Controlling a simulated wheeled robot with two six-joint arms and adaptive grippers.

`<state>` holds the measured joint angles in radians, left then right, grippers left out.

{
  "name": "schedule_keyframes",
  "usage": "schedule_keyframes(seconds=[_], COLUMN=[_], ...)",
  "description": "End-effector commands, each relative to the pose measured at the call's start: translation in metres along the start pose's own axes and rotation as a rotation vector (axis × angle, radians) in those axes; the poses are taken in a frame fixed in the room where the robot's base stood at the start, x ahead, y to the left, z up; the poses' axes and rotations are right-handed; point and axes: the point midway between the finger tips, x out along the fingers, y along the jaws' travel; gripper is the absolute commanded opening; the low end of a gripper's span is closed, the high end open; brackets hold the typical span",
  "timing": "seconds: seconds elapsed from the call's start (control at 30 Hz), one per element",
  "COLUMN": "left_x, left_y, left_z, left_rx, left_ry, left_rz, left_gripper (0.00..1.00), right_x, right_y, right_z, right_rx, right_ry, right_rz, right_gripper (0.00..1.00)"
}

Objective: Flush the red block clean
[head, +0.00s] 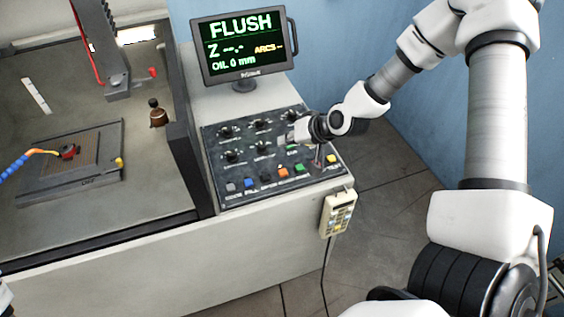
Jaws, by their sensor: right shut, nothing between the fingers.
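The red block (69,152) sits on a dark plate (108,150) inside the tank at the left. A blue hose with an orange and yellow end (36,153) points at the block from the left. The monitor (242,45) reads FLUSH, a blank Z value and OIL 0 mm. The control panel (218,170) has several dark knobs and a row of coloured buttons. My right gripper (292,134) is shut and empty over the right part of the panel; whether it touches a control cannot be told. My left gripper is not in view.
The dark tank wall (188,150) stands between tank and panel. A brown knobbed part (157,113) and a grey column with a red cable (112,50) stand in the tank. A corded keypad (338,212) hangs at the bench front. Floor at right is partly clear.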

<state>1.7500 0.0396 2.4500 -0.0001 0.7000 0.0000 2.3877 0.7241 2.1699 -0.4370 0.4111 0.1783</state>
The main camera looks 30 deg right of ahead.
Motion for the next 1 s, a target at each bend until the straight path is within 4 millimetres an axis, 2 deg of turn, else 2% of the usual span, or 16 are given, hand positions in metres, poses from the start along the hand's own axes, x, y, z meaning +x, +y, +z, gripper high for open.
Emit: schedule_keyframes(seconds=[0.37,0.9,1.0], left_x=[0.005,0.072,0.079], left_y=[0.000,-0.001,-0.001], left_z=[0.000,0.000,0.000], left_rx=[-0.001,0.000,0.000], left_ry=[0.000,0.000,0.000], left_rz=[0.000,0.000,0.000], left_gripper=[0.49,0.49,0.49], right_x=[0.004,0.056,0.061], right_y=[0.003,0.040,0.044], right_z=[0.004,0.041,0.045], right_rx=[0.000,-0.001,-0.001], right_ry=[-0.001,-0.002,-0.002], right_rz=[0.001,0.001,0.001], right_gripper=[0.00,0.00,0.00])
